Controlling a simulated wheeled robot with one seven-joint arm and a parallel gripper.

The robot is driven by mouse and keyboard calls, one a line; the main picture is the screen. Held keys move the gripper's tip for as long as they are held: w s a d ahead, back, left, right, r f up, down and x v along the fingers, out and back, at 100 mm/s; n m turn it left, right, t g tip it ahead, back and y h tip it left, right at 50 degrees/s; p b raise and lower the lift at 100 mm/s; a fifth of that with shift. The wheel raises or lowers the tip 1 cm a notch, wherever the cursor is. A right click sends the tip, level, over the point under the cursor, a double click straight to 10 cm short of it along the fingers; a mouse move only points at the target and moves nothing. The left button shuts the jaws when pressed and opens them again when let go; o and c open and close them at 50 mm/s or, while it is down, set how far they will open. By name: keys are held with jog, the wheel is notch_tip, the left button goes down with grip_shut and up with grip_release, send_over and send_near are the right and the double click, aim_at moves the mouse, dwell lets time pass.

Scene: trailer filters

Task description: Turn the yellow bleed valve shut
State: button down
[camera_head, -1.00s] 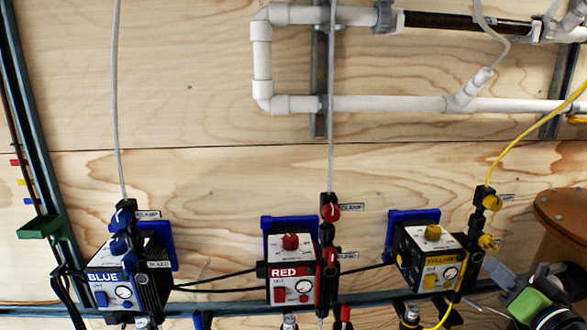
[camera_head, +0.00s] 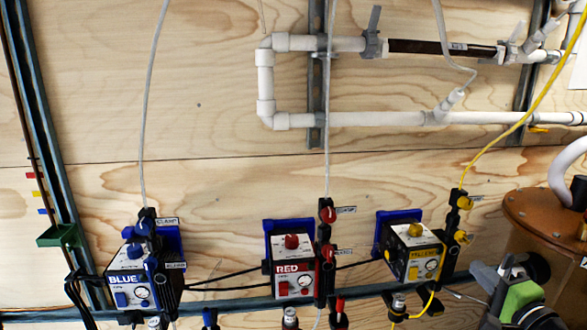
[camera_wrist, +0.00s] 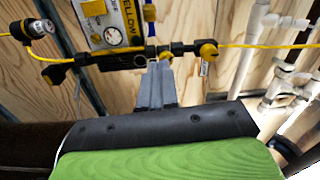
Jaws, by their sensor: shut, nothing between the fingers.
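The yellow control box (camera_head: 413,262) stands at the right end of a row of three boxes along the wall. A black manifold beside it carries two yellow knobs. The lower knob, the yellow bleed valve (camera_head: 461,237), sits below the upper yellow clamp knob (camera_head: 465,203). My gripper (camera_head: 476,268) is shut and empty, below and right of the bleed valve. In the wrist view, the grey fingers of my gripper (camera_wrist: 160,66) point at the manifold, their tips just below the bleed valve (camera_wrist: 166,56), which they partly hide. Contact cannot be told. The clamp knob (camera_wrist: 208,50) is to the right.
The red box (camera_head: 292,265) and blue box (camera_head: 132,278) stand to the left. A brown tank (camera_head: 545,215) with a white hose is close on the right. A yellow tube (camera_head: 520,122) rises from the manifold. White pipes (camera_head: 375,119) cross the wall above.

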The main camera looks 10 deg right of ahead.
aim_at(462, 238)
jog(key=w+m+p, duration=0.1)
jog(key=w+p, duration=0.1)
jog(key=w, duration=0.5)
jog(key=shift+w+f, duration=0.25)
